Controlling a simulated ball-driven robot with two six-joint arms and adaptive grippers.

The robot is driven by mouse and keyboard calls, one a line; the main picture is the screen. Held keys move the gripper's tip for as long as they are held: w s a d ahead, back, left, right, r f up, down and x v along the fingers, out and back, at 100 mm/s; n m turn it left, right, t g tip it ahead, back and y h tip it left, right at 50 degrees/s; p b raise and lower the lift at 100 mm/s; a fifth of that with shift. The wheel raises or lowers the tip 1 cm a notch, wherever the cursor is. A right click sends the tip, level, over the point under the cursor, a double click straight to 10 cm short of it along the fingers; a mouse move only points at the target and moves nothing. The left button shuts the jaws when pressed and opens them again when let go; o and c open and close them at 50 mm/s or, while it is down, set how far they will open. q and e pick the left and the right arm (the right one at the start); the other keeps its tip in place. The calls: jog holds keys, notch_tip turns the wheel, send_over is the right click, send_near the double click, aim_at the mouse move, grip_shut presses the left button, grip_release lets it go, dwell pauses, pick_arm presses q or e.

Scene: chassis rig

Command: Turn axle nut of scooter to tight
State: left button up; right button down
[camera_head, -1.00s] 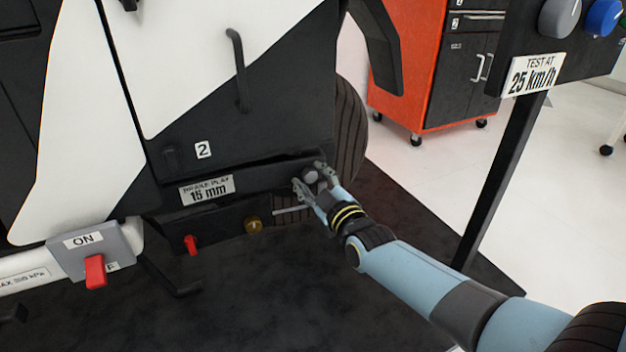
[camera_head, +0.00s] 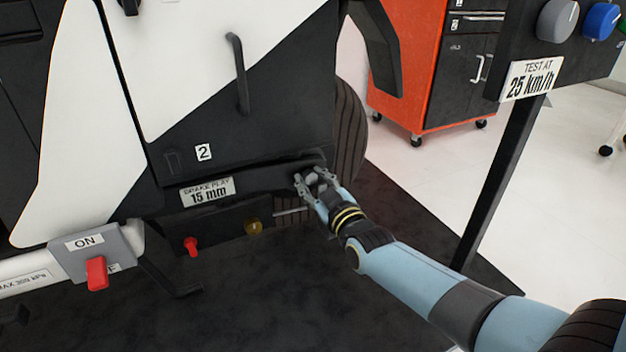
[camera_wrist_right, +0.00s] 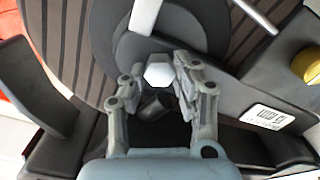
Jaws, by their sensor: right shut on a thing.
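The scooter's axle nut (camera_wrist_right: 159,70) is a pale hexagonal head in the right wrist view. It sits in front of a grey hub disc beside the dark, ribbed tyre (camera_wrist_right: 75,45). My right gripper (camera_wrist_right: 158,77) has one finger on each side of the nut and is shut on it. In the head view my right gripper (camera_head: 313,181) is at the lower right of the scooter's body (camera_head: 265,135), close to the wheel (camera_head: 350,135). The fingers largely hide the nut there. My left gripper is not in view.
A red lever (camera_head: 97,273) sits on a grey box marked ON at lower left. A red knob (camera_head: 191,244) and a yellow knob (camera_head: 253,226) are low on the rig. A label reads brake play 15 mm (camera_head: 207,192). A post with dials (camera_head: 558,20) stands right.

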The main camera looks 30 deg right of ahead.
jog(key=m, duration=0.8)
jog(key=shift+m, duration=0.4)
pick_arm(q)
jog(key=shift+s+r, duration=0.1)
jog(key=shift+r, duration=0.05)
pick_arm(e)
jog(key=shift+d+m, duration=0.1)
jog(key=shift+m, duration=0.8)
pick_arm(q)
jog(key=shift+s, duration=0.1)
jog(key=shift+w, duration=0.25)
pick_arm(e)
jog(key=c, duration=1)
grip_release()
jog(key=shift+s, duration=0.15)
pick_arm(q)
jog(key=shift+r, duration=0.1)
pick_arm(e)
jog(key=s, duration=1.1)
jog(key=shift+s+a, duration=0.35)
jog(key=shift+s, duration=0.05)
